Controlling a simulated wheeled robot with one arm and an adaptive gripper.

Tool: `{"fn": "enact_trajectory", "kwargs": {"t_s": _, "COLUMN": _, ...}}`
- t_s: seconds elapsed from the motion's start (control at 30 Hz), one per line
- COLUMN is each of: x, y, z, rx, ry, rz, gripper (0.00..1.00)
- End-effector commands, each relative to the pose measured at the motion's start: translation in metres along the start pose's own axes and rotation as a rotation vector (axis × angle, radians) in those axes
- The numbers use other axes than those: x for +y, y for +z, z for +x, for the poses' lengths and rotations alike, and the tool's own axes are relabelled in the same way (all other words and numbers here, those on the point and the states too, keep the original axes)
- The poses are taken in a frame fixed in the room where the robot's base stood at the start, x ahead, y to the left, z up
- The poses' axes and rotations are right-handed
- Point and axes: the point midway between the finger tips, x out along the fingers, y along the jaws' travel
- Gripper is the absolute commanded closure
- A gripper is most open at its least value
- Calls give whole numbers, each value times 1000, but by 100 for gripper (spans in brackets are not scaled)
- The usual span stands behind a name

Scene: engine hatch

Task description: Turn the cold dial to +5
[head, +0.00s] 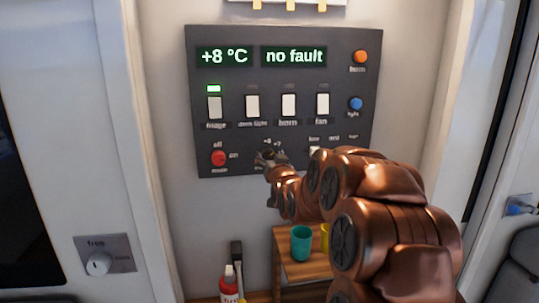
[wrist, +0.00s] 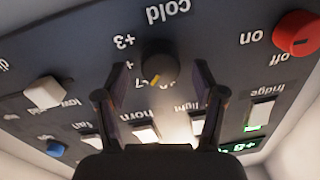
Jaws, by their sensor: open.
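The cold dial (wrist: 163,66) is a dark round knob on the dark panel, seen upside down in the wrist view. Its yellow mark points to the lower left of that picture, near a partly hidden label that looks like 7; a +3 label is at its upper left. My gripper (wrist: 160,75) is open, with one finger on each side of the dial and a visible gap on both sides. In the head view my gripper (head: 268,159) is at the panel's lower edge and mostly hides the dial. The temperature display (head: 224,56) reads +8 °C.
A red main knob (head: 218,158) is left of the dial, and a white knob (wrist: 44,92) is on its other side. White switches (head: 252,105) are above. A fault display (head: 294,56) reads "no fault". Cups (head: 301,243) stand on a wooden shelf below.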

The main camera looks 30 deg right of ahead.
Motion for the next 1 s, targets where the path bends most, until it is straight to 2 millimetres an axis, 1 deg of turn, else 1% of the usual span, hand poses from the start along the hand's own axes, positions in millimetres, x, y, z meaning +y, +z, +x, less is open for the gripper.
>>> {"fn": "enact_trajectory", "kwargs": {"t_s": 0.1, "x": 0, "y": -2, "z": 8, "rx": 1, "ry": 0, "rz": 0, "gripper": 31}}
{"fn": "enact_trajectory", "kwargs": {"t_s": 0.2, "x": 0, "y": -1, "z": 11, "rx": 0, "ry": 0, "rz": 0, "gripper": 31}}
{"fn": "enact_trajectory", "kwargs": {"t_s": 0.47, "x": 0, "y": 0, "z": 12, "rx": 0, "ry": 0, "rz": 0, "gripper": 31}}
{"fn": "enact_trajectory", "kwargs": {"t_s": 1.0, "x": 0, "y": 0, "z": 12, "rx": 0, "ry": 0, "rz": 0, "gripper": 87}}
